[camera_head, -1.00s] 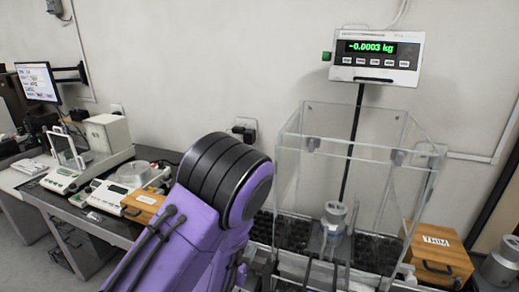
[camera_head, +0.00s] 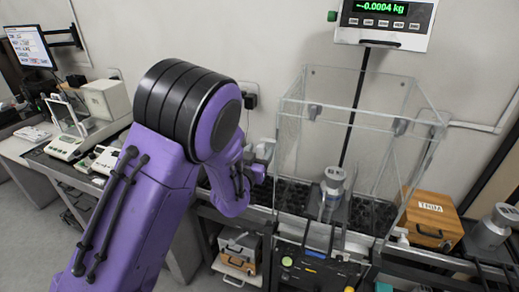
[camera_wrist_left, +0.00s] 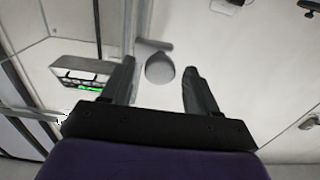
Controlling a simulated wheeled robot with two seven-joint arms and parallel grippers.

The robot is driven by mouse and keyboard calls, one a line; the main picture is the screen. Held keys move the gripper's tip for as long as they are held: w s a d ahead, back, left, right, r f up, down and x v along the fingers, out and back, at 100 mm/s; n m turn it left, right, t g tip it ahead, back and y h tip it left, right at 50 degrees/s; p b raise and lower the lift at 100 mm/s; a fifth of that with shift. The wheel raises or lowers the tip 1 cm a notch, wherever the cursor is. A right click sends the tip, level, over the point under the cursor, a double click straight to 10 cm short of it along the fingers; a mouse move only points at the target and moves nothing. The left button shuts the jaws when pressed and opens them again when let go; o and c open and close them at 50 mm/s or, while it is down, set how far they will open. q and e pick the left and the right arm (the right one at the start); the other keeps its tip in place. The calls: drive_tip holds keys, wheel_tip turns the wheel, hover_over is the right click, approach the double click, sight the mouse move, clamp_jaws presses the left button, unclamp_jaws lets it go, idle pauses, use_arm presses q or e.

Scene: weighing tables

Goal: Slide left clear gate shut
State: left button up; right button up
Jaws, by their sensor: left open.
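A tall clear weighing enclosure (camera_head: 372,86) stands right of centre in the head view. Its left clear gate (camera_head: 289,135) is on the side facing my left arm; how far open it stands is hard to tell. My left gripper (camera_head: 264,155) is just outside that side, partly hidden by my purple arm. In the left wrist view my left gripper (camera_wrist_left: 160,85) is open, with a rounded grey knob-like piece (camera_wrist_left: 160,68) showing between the fingers. I cannot tell whether they touch it. My right gripper is not in view.
A metal weight (camera_head: 332,188) stands inside the enclosure. The scale display (camera_head: 385,20) hangs above it. A wooden box (camera_head: 430,215) and another metal weight (camera_head: 492,228) are to the right. Small balances (camera_head: 66,147) and a monitor (camera_head: 29,45) are at left.

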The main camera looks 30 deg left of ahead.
use_arm(q)
drive_tip(key=shift+w, duration=0.25)
drive_tip(key=shift+c, duration=0.2)
clamp_jaws()
wheel_tip(320, 180, down, 25)
drive_tip(key=b, duration=2)
drive_tip(key=shift+s+f, duration=0.1)
drive_tip(key=shift+s, duration=0.05)
drive_tip(key=shift+c, duration=1.4)
unclamp_jaws()
drive_tip(key=o, duration=0.3)
